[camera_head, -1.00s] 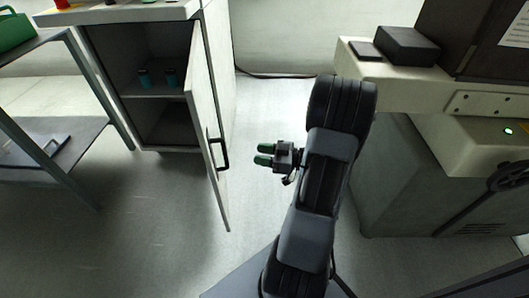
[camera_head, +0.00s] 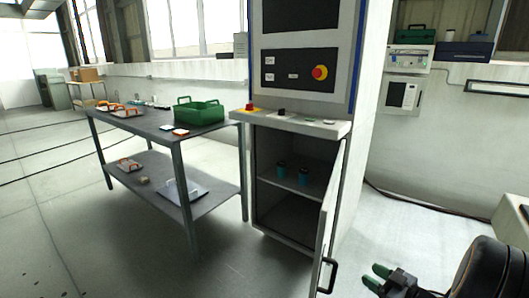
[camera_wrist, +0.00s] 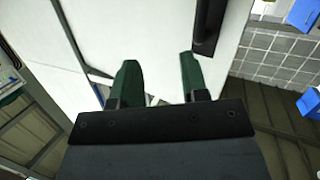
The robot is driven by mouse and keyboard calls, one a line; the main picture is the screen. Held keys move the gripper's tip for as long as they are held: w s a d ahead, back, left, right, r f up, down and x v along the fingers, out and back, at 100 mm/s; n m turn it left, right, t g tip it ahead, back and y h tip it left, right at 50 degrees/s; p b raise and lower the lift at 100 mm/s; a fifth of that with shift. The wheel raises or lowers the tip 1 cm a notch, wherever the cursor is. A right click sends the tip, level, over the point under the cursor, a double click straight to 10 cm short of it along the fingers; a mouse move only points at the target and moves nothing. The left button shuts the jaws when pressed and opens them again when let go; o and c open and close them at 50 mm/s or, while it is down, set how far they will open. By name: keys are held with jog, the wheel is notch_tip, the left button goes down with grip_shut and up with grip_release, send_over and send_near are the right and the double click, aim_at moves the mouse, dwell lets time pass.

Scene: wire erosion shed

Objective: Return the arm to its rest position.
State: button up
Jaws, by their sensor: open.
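My gripper (camera_head: 378,279) is at the lower right of the head view, its green fingertips pointing left toward the open cabinet door (camera_head: 331,215). In the wrist view the two green fingers of my gripper (camera_wrist: 160,82) are apart with nothing between them. The white door panel (camera_wrist: 140,30) fills the view beyond the fingers. Its black handle (camera_wrist: 207,22) shows beyond the right finger. I cannot tell the exact gap between fingers and door. My dark arm link is at the lower right corner of the head view.
The cabinet stands open, with two small blue-and-black containers (camera_head: 292,174) on its shelf (camera_head: 298,188). A grey table (camera_head: 150,125) at left carries a green crate (camera_head: 199,111) and several small items. A control panel with a red button (camera_head: 320,72) is above. Floor (camera_head: 400,235) right of the door is clear.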

jog(key=w+a+r+m+g+h+p, duration=0.1)
jog(key=w+r+m+h+p, duration=0.15)
jog(key=r+h+p, duration=0.65)
jog(key=w+r+m+g+h+p, duration=0.1)
jog(key=r+m+h+p, duration=0.3)
jog(key=r, duration=1)
jog(key=s+a+r+g+y+p, duration=0.2)
jog(key=s+a+r+g+p, duration=0.2)
jog(key=s+a, duration=0.3)
jog(key=s+a+r+m+g+y+p, duration=0.1)
jog(key=s+a+r+g+y+p, duration=0.2)
jog(key=s+a+r+p, duration=0.3)
jog(key=shift+s+a+r+g+p, duration=0.45)
jog(key=shift+s+a+p, duration=0.35)
jog(key=shift+s+a, duration=0.3)
jog(key=shift+a+f, duration=0.1)
jog(key=shift+a, duration=0.05)
